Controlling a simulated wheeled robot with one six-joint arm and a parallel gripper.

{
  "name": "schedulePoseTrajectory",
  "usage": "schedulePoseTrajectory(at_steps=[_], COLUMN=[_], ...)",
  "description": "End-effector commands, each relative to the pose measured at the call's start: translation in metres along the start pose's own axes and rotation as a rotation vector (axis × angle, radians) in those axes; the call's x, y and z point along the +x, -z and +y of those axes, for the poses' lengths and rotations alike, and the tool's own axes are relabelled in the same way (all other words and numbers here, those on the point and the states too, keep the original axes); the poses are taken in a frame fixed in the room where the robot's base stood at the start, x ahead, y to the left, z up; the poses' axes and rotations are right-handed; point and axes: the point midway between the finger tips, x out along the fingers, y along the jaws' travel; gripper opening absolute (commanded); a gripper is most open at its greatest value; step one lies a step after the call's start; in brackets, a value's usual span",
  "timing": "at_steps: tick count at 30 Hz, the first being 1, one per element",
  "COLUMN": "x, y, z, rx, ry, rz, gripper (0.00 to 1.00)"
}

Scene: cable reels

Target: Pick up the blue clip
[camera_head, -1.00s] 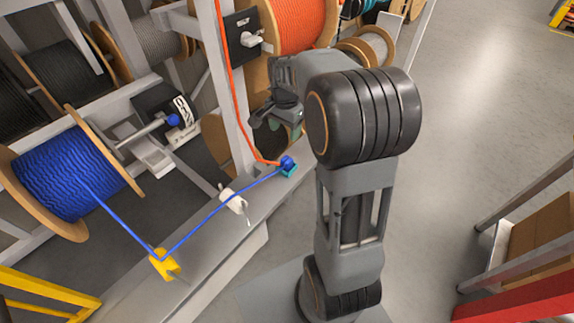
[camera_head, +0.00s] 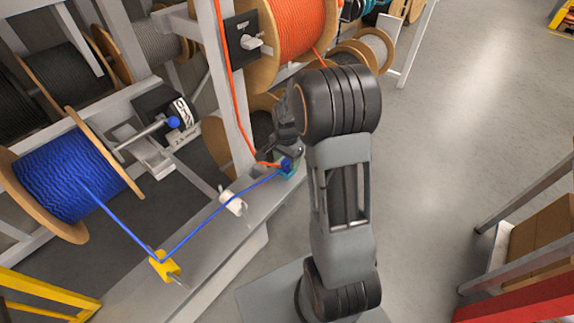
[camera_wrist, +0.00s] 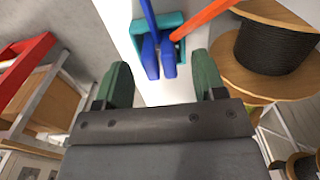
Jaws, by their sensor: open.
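The blue clip (camera_wrist: 151,58) shows in the wrist view as two blue prongs in front of a teal holder (camera_wrist: 172,20), with a blue cable running up from it. In the head view the clip (camera_head: 286,164) is a small blue piece at the far end of the grey ledge, partly hidden by my arm. My gripper (camera_wrist: 160,82) is open, its two green fingertips on either side of the clip's near end, a little short of it. Nothing is between the fingers. In the head view my gripper (camera_head: 272,154) is just beside the clip and partly hidden.
An orange cable (camera_wrist: 200,20) meets the holder right of the clip. A reel of dark cable (camera_wrist: 275,48) stands close right. In the head view the blue cable runs over a yellow guide (camera_head: 163,265) to the blue reel (camera_head: 62,178). A white fitting (camera_head: 232,202) sits on the ledge.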

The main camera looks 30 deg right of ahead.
Motion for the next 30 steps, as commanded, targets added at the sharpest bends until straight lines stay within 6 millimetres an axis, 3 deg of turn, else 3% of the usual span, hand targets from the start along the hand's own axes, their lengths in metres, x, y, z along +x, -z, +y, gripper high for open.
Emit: schedulePoseTrajectory(at_steps=[5, 13, 30], x=[0.0142, 0.0158, 0.0155], y=[0.0000, 0.0000, 0.0000], z=[-0.0002, -0.0004, -0.0004], rx=[0.000, -0.001, -0.001], ry=[0.000, 0.001, 0.001], rz=[0.000, 0.001, 0.001], gripper=[0.64, 0.64, 0.10])
